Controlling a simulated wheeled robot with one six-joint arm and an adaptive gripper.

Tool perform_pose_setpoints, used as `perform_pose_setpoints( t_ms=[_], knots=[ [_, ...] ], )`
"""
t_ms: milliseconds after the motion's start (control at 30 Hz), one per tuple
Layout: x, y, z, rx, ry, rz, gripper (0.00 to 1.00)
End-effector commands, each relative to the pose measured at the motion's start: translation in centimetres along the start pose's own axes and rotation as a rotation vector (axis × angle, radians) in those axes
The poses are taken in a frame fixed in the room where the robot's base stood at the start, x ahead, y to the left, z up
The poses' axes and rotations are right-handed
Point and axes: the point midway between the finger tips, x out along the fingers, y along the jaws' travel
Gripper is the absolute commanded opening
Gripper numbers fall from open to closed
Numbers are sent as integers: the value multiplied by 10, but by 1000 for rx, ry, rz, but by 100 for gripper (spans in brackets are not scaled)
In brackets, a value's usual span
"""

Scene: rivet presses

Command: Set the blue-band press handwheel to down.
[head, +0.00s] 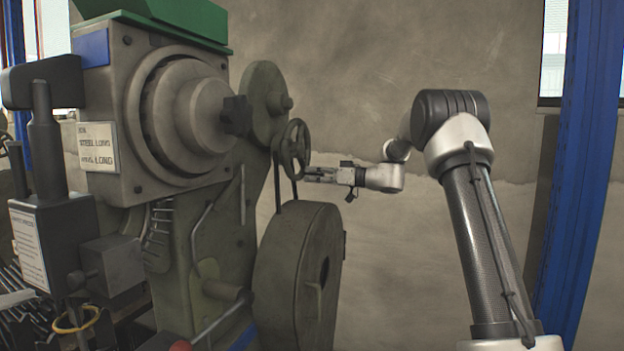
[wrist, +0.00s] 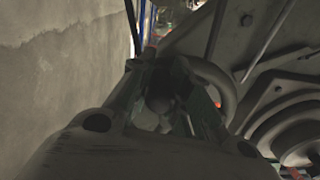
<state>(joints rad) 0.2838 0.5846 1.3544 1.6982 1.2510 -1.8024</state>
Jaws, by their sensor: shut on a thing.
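The press with a blue band (head: 91,49) fills the left half of the head view. Its small dark spoked handwheel (head: 291,136) is on the right side of the machine, above a big round flywheel. My gripper (head: 308,175) reaches in from the right and is shut at the handwheel's lower right edge. In the wrist view my gripper (wrist: 160,92) closes around a rounded grip, and the curved rim of the handwheel (wrist: 222,80) shows just beside it. The fingers partly hide the gripped part.
The large flywheel (head: 296,270) stands close below my gripper. A grey wall (head: 420,240) is behind. A blue post (head: 582,150) stands at the right. There is free room between the flywheel and my arm.

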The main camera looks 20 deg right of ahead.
Motion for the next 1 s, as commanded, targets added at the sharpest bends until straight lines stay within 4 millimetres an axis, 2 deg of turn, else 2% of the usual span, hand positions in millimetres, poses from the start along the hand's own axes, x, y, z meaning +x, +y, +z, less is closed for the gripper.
perform_pose_setpoints(
  t_ms=[100,433,1000],
  knots=[
    [-1,9,-2,-85,-3,5,0],
    [-1,19,-14,-252,-2,5,0],
    [-1,22,-18,-300,-1,6,0]
  ],
)
